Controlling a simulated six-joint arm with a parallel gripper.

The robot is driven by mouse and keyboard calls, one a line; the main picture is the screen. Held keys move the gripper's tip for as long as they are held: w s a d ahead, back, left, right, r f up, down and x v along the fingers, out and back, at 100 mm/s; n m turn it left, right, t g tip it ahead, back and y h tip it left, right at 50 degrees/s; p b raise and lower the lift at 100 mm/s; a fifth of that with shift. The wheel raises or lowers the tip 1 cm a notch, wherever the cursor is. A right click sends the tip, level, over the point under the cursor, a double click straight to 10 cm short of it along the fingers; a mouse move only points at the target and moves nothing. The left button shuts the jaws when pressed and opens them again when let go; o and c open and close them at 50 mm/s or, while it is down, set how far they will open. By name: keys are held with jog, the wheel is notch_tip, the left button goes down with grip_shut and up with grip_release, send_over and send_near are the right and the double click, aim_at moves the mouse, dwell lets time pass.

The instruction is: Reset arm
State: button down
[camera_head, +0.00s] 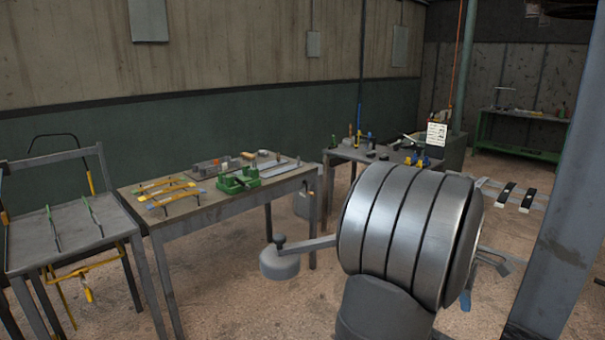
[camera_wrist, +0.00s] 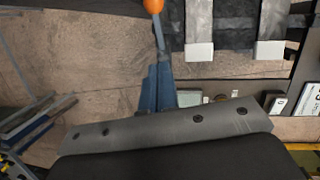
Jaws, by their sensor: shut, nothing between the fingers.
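The task names no object. In the wrist view, the part of my gripper (camera_wrist: 160,127) that shows is a tilted grey bolted plate with a dark body below it. It is shut and holds nothing. Its fingertips cannot be clearly made out. A blue upright piece with an orange knob (camera_wrist: 153,6) shows just beyond the plate; I cannot tell whether they touch. In the head view, a large banded steel cylinder on a dark stem fills the middle right, and the gripper cannot be made out there.
A workbench (camera_head: 143,195) with yellow-handled tools and a green vise-like tool (camera_head: 238,180) stands left of centre. A rack with yellow clamps stands far left. Another table is behind, and a grey post (camera_head: 565,190) rises at right.

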jog(key=s+v, duration=0.1)
jog(key=v, duration=0.6)
jog(key=w+a+f+g+h, duration=0.2)
jog(key=w+a+f, duration=0.1)
jog(key=w, duration=0.3)
jog(key=shift+a+g+h, duration=0.3)
jog(key=shift+a, duration=0.05)
jog(key=shift+w, duration=0.1)
